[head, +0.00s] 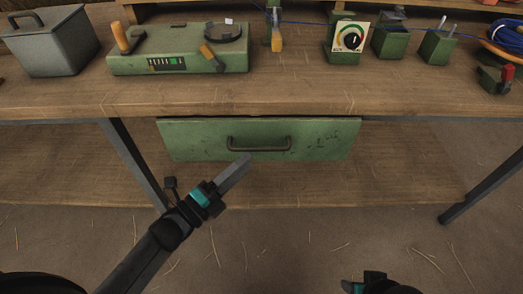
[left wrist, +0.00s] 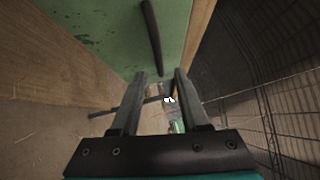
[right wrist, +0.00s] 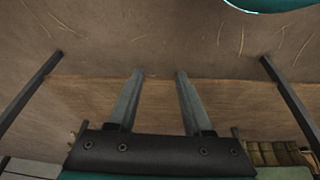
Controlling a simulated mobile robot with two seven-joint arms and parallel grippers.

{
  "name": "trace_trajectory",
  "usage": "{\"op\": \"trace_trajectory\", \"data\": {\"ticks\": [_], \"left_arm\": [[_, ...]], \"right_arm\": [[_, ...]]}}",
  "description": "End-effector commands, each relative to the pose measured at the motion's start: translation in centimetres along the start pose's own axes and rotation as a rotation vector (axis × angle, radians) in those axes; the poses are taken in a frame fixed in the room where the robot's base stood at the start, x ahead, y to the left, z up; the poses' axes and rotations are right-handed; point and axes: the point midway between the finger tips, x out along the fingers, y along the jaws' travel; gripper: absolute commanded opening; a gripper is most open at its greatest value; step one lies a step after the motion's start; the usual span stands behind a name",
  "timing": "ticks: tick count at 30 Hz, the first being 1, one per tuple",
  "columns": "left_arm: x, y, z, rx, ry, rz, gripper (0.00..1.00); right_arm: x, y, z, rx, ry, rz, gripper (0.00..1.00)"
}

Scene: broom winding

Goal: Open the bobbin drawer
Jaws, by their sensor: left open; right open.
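The bobbin drawer (head: 190,140) is a green, scuffed drawer front under the workbench, and it looks closed. Its dark bar handle (head: 259,148) runs across the middle of the front. My left gripper (head: 247,160) is in front of the drawer, close to the left part of the handle. In the left wrist view its two fingers (left wrist: 158,78) are apart with nothing between them, and the handle (left wrist: 152,40) shows just beyond the fingertips. My right gripper (right wrist: 160,75) is open and empty, low at the bottom right of the head view.
The wooden workbench top (head: 290,98) overhangs the drawer. On it stand a grey lidded box (head: 50,45), a green winding device (head: 180,50), a dial unit (head: 348,40) and a blue cord coil (head: 508,37). Metal table legs (head: 133,162) flank the drawer. Straw litters the floor.

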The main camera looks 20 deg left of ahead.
Motion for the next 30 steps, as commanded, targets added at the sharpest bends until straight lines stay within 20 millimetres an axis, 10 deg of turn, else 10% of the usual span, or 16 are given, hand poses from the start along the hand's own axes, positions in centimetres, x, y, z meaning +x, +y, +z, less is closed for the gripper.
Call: {"op": "trace_trajectory", "data": {"ticks": [9, 23, 30], "left_arm": [[5.3, 0.1, 0.0, -0.001, 0.000, -0.002, 0.45], [6.6, 0.1, 0.0, -0.002, -0.001, 0.002, 0.45], [6.6, 0.1, 0.0, -0.002, -0.001, 0.002, 0.21]], "right_arm": [[-2.1, 0.1, -0.9, 0.001, 0.035, 0.002, 0.50], [-2.9, 0.1, -1.1, 0.002, 0.043, 0.003, 0.50], [-2.9, 0.1, -1.1, 0.002, 0.042, 0.003, 0.50]]}}
